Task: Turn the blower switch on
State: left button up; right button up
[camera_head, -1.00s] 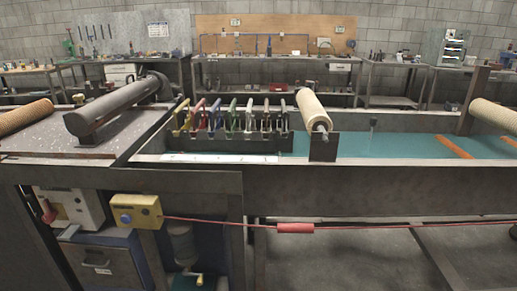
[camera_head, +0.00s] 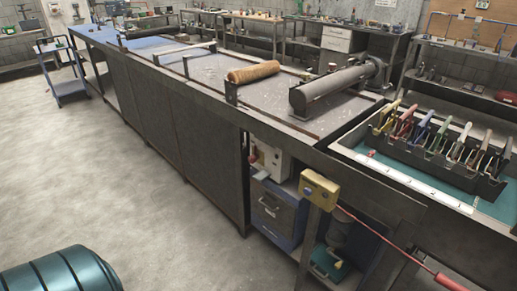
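A pale switch box with a red part at its left side (camera_head: 271,161) stands on a shelf under the bench, partly in the shade of the bench top. A yellow box (camera_head: 319,189) with a small button on its front is fixed to the bench's front leg, to the right of and nearer than the pale box. I cannot tell from this view which of them is the blower switch, or its setting. Neither of my grippers is in view.
A long bench (camera_head: 190,120) runs to the far left. A red cord handle (camera_head: 449,283) hangs at lower right. A blue drawer cabinet (camera_head: 275,212) stands under the bench. A teal ribbed drum (camera_head: 60,272) is at lower left. The floor (camera_head: 120,180) left of the bench is clear.

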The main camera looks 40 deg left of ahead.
aim_at(252, 159)
jog(key=u, duration=1.25)
